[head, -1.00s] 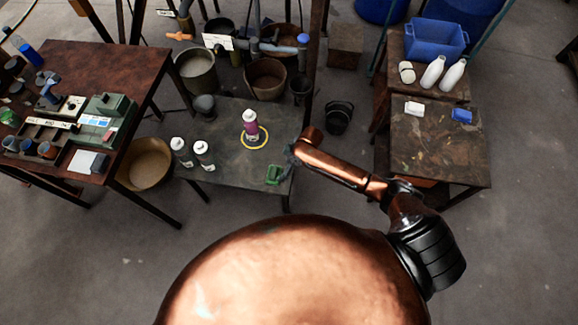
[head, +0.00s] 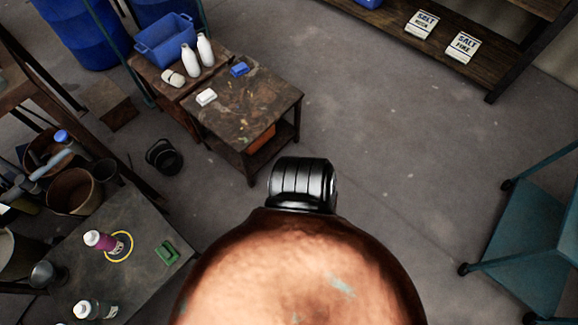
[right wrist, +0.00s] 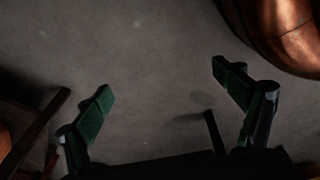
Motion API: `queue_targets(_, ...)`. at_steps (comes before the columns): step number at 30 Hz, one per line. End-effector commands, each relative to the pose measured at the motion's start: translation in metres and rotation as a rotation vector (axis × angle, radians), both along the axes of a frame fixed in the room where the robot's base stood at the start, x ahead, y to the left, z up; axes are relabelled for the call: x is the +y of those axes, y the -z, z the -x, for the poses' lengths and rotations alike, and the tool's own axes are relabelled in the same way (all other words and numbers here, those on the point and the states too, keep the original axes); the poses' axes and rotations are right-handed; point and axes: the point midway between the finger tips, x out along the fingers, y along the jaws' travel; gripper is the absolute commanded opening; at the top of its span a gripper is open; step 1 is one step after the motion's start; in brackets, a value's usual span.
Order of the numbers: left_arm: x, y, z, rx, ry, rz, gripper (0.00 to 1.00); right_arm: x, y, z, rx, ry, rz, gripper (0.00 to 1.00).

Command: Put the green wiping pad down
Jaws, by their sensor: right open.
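The green wiping pad (head: 167,253) lies on the dark low table (head: 150,222) at the lower left of the head view, near the table's right edge. It is apart from any gripper. My right gripper (right wrist: 165,90) shows in the right wrist view with its two green-tipped fingers spread wide. Nothing is between them but grey floor behind. In the head view only a black part of my right arm shows, and the right gripper is hidden there. My left gripper is in neither current view.
A pink-labelled bottle (head: 101,241) stands beside a yellow ring (head: 119,246) on the same table. A teal cart (head: 525,240) is at right; open floor lies between.

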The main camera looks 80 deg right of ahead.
Motion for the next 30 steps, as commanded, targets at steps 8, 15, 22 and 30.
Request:
queue_targets(8,0.000,0.000,0.000,0.000,0.000,0.000,0.63,0.019,0.026,0.154,0.099,0.077,0.002,0.89)
queue_targets(15,0.000,0.000,0.000,0.000,0.000,0.000,0.63,0.022,0.027,0.169,0.107,0.084,0.001,0.89)
queue_targets(22,0.000,0.000,0.000,0.000,0.000,0.000,0.63,0.022,0.027,0.169,0.108,0.083,0.001,0.89)
queue_targets(30,0.000,0.000,0.000,0.000,0.000,0.000,0.63,0.022,0.027,0.169,0.108,0.083,0.001,0.89)
